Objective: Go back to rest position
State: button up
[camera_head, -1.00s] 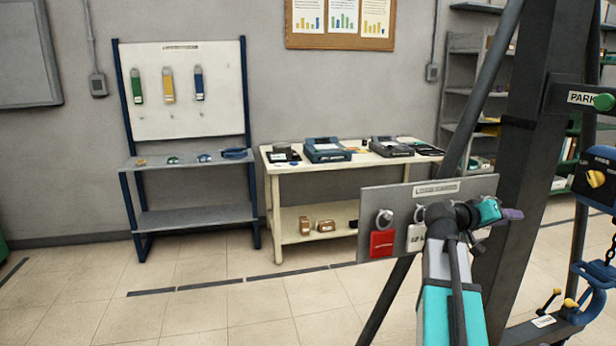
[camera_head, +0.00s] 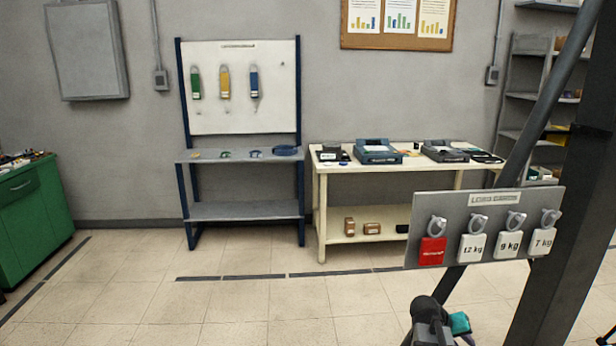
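My arm shows only at the bottom edge, right of centre, as a dark joint with a small teal part (camera_head: 460,323) beside it. It is below the tag board and apart from it in the picture. The fingertips cannot be made out, so I cannot tell whether my gripper is open or shut or holds anything.
A grey board (camera_head: 450,212) with one red and several white weight tags hangs by a dark post (camera_head: 570,220). A cream table (camera_head: 321,205) with devices, a blue-framed rack (camera_head: 187,213) and a green cabinet (camera_head: 35,215) stand behind. Tiled floor is clear at left and centre.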

jog(key=s+a+f+n+g+y, duration=0.1)
jog(key=s+a+f+y, duration=0.1)
jog(key=s+a+f, duration=0.35)
jog(key=s+a+f+n+g+y, duration=0.1)
jog(key=s+a+f, duration=0.1)
jog(key=a+f, duration=0.6)
jog(key=s+a+f+g+y, duration=0.1)
jog(key=s+a+f+y, duration=0.1)
jog(key=s+a+f, duration=0.45)
jog(key=s+a+f+g+y, duration=0.1)
jog(key=s+a+f+g, duration=0.1)
jog(key=s+a+f, duration=0.4)
jog(key=s+a+f+n+g+y, duration=0.1)
jog(key=s+a+f+y, duration=0.1)
jog(key=s+a+f, duration=0.5)
jog(key=s+a, duration=0.1)
jog(key=s, duration=0.3)
jog(key=shift+s+f+n+g, duration=0.2)
jog(key=shift+s+n+g, duration=0.1)
jog(key=shift+g, duration=0.1)
